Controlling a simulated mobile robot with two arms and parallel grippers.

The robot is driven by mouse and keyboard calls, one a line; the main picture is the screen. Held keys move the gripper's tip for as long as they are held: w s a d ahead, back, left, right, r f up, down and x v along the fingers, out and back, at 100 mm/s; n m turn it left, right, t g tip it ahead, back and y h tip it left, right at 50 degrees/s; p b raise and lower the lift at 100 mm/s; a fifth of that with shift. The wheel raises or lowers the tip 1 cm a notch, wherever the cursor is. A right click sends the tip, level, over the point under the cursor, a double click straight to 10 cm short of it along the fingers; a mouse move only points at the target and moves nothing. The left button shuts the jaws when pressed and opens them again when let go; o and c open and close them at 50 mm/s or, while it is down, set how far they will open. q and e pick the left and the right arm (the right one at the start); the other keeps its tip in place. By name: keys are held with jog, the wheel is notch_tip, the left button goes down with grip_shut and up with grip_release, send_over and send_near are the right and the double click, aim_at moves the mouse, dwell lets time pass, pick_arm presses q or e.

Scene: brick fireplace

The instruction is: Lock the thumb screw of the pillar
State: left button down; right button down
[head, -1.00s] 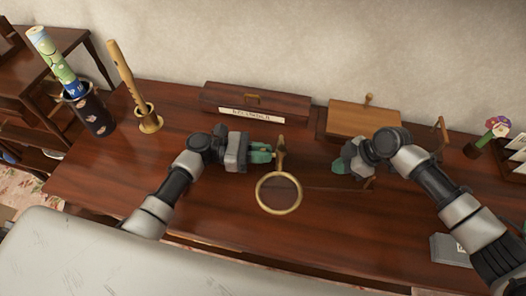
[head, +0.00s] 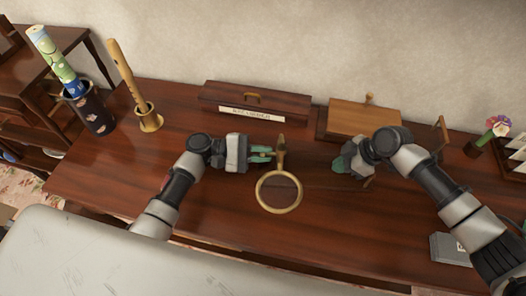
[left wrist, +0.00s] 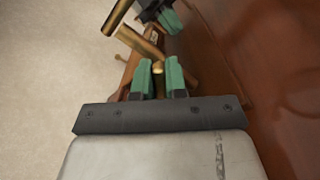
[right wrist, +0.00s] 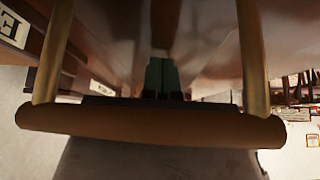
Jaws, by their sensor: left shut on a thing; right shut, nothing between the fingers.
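A brass pillar (head: 281,148) stands on the desk, with a round brass ring (head: 279,207) in front of it. My left gripper (head: 270,153) reaches it from the left. In the left wrist view, the green fingers of my left gripper (left wrist: 159,72) are shut on a small brass thumb screw (left wrist: 158,67), mostly hidden between them. The brass pillar (left wrist: 142,42) slants just beyond the fingertips. My right gripper (head: 339,166) is shut and empty, to the right of the pillar and apart from it. Its closed green fingers (right wrist: 163,75) show in the right wrist view.
A long wooden box with a label (head: 257,99) and a lighter wooden box (head: 362,120) stand along the wall. A brass cup with a flute (head: 150,119) and a dark vase (head: 92,109) are at the left. A wooden bar (right wrist: 150,124) crosses close to the right wrist camera.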

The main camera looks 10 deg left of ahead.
pick_arm(q)
jog(key=m, duration=0.5)
jog(key=shift+s+f+m, duration=0.1)
jog(key=shift+m, duration=0.2)
pick_arm(e)
jog(key=shift+s+d+f, duration=0.1)
jog(key=shift+s+f, duration=0.1)
jog(key=shift+f, duration=0.15)
pick_arm(q)
jog(key=shift+m, duration=2)
jog(key=c, duration=1.2)
grip_release()
jog(key=shift+f, duration=0.1)
jog(key=shift+o, duration=0.2)
jog(key=shift+a, duration=0.15)
jog(key=a, duration=0.4)
jog(key=s+a, duration=0.1)
jog(key=a, duration=0.2)
jog(key=s+a, duration=0.1)
jog(key=a, duration=0.3)
jog(key=shift+a, duration=0.35)
